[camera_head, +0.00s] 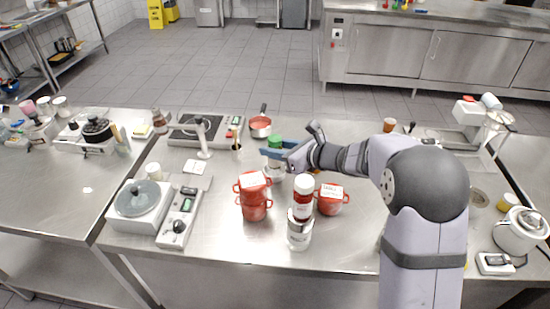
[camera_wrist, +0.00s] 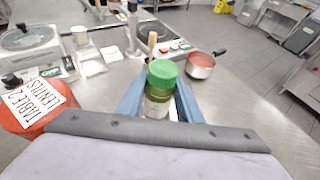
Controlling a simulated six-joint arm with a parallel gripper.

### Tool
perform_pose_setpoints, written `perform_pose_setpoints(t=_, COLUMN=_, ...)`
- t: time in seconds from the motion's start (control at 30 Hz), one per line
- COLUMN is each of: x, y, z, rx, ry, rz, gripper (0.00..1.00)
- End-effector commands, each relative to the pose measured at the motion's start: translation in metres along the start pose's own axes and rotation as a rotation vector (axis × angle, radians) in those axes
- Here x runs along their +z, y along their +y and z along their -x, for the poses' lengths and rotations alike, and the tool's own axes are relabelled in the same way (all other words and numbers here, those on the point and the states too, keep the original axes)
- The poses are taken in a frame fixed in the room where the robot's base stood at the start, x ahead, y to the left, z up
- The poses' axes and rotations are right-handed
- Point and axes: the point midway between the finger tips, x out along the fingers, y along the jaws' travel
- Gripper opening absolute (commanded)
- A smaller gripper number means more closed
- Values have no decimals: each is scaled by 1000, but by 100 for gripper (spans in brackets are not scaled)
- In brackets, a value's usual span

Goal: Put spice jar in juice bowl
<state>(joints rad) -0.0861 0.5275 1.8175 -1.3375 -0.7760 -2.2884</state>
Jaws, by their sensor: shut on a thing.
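The spice jar has a green lid and a see-through body with dark green contents. It shows in the head view (camera_head: 275,141) and upright in the wrist view (camera_wrist: 162,76). My gripper (camera_head: 272,153) is shut on its body, with a blue finger on each side in the wrist view (camera_wrist: 158,100). The jar is over the middle of the steel table; I cannot tell how high. A pale container shows just below it in the head view, partly hidden. I cannot make out for sure which vessel is the juice bowl.
Stacked red pots (camera_head: 254,210), one labelled, stand near my gripper. A red-and-white bottle stack (camera_head: 301,212) and another red pot (camera_head: 330,200) stand in front. A small pan with red contents (camera_head: 260,127) is behind, beside a hob (camera_head: 190,134). A scale (camera_head: 142,200) is left.

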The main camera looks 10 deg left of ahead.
Motion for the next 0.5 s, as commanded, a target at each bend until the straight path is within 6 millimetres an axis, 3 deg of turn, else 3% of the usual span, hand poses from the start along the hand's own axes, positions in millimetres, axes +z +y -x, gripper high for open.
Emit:
perform_pose_setpoints(t=0.2, x=-4, y=0, z=-2, rx=1, ry=-1, rz=0, gripper=7)
perform_pose_setpoints(t=0.5, x=-33, y=0, z=-14, rx=0, ry=0, rz=-1, gripper=7)
